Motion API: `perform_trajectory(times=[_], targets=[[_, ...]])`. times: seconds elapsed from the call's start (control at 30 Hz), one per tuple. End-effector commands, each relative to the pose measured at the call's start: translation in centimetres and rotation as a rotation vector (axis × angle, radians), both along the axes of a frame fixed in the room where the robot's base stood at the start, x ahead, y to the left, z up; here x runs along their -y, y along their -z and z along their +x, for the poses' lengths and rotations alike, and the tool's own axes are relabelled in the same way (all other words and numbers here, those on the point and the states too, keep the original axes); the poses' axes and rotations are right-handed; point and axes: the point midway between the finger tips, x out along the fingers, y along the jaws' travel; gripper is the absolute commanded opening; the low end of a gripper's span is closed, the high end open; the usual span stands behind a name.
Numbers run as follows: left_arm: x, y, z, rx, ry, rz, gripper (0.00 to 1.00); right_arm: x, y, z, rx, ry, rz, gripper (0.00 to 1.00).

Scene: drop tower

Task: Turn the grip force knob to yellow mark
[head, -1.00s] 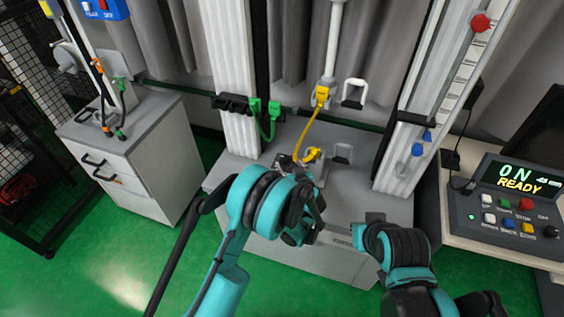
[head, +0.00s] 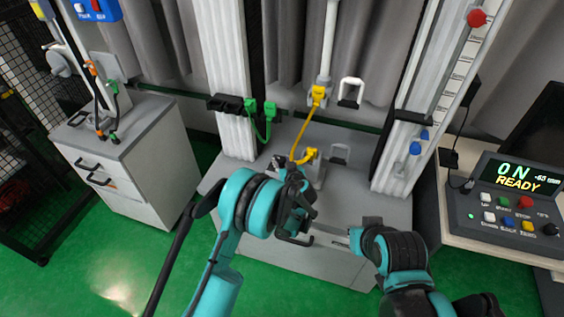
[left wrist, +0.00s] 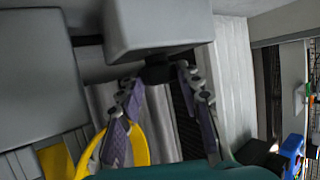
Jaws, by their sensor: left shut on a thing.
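The grip force knob appears to be the small dark knob (left wrist: 157,73) under a pale grey block (left wrist: 157,28) in the left wrist view. The fingertips of my left gripper (left wrist: 160,80) are closed in on it from both sides. In the head view my left gripper (head: 283,168) is at the grey fixture on the tower base, beside the yellow plug (head: 308,155). My own wrist hides part of the fixture there. The yellow mark and the knob's pointer cannot be made out.
A yellow cable (head: 303,129) arches above the fixture, and it also shows close to my fingers (left wrist: 138,142). A control box (head: 521,198) at the right reads "ON READY". A white drawer cabinet (head: 118,165) stands left. White tower columns flank the base.

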Motion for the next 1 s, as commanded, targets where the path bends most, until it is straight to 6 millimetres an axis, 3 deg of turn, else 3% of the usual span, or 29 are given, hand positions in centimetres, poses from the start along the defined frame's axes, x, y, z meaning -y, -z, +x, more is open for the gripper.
perform_trajectory(times=[0.5,1.0], targets=[[-0.58,0.29,-0.13,-0.010,0.357,-0.005,0.06,0.00,0.02,0.00,0.000,0.000,0.000,0.00],[-0.56,0.08,-0.13,-0.002,0.417,-0.001,0.06,0.00,0.03,0.00,0.000,0.000,0.000,0.00]])
